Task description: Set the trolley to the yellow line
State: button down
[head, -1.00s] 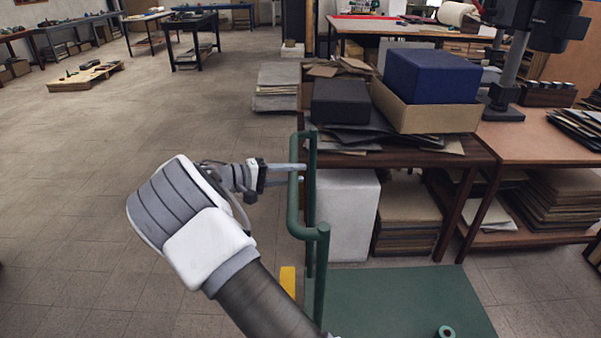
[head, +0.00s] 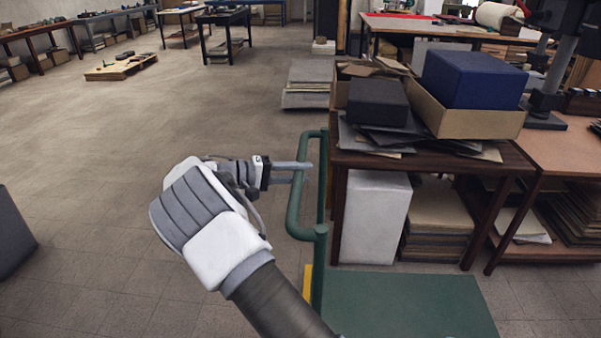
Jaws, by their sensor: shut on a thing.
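The trolley has a flat green deck (head: 415,305) and a green tube handle (head: 294,205) at its left end. My gripper (head: 303,172) reaches the handle's upper part from the left and is shut on it, its fingers crossing the tube. A short piece of the yellow line (head: 307,284) shows on the floor beside the handle's foot. My own arm hides the floor left of it, and the deck's near part runs out of the picture.
A dark wooden table (head: 440,160) stands just behind the deck, bearing a blue box (head: 472,78) and a black box (head: 377,102). A white block (head: 375,216) stands beneath it. A dark grey object (head: 12,235) is at the left edge. The floor at left is open.

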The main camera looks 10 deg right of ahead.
jog(key=c, duration=0.6)
grip_release()
jog(key=shift+a, duration=0.1)
jog(key=p+v, duration=0.2)
jog(key=v, duration=1.5)
jog(key=shift+p, duration=0.3)
jog(key=shift+w+a, duration=0.1)
jog(key=shift+a, duration=0.05)
jog(key=shift+a, duration=0.1)
